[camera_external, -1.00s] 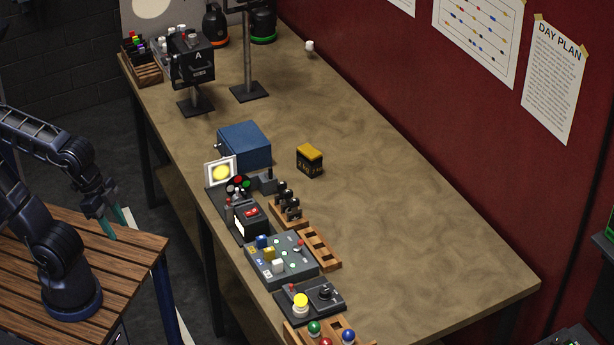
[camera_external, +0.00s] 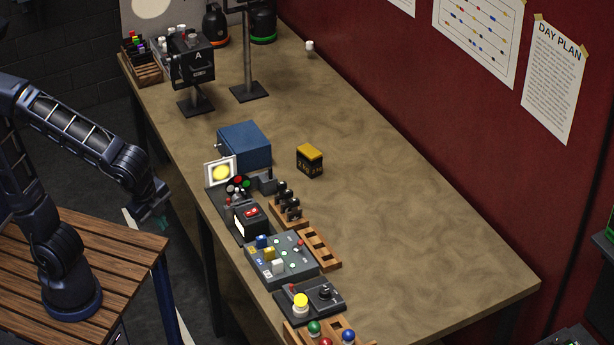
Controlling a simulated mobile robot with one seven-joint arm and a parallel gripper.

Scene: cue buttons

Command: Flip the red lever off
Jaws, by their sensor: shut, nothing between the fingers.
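My gripper (camera_external: 158,221) hangs in front of the long table's left edge, beyond my wooden platform. It is shut, with its teal fingers small and partly hidden behind the wrist. It touches nothing. I cannot tell for sure which part is the red lever. A small red part (camera_external: 292,288) stands on the dark box with the yellow button (camera_external: 301,300) and black joystick (camera_external: 325,291). A black box also carries a red switch (camera_external: 251,212). Both are to the right of my gripper and apart from it. Their on or off positions are too small to read.
A grey panel (camera_external: 282,260) with coloured knobs lies between those boxes. The table's right part (camera_external: 420,220) is clear.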

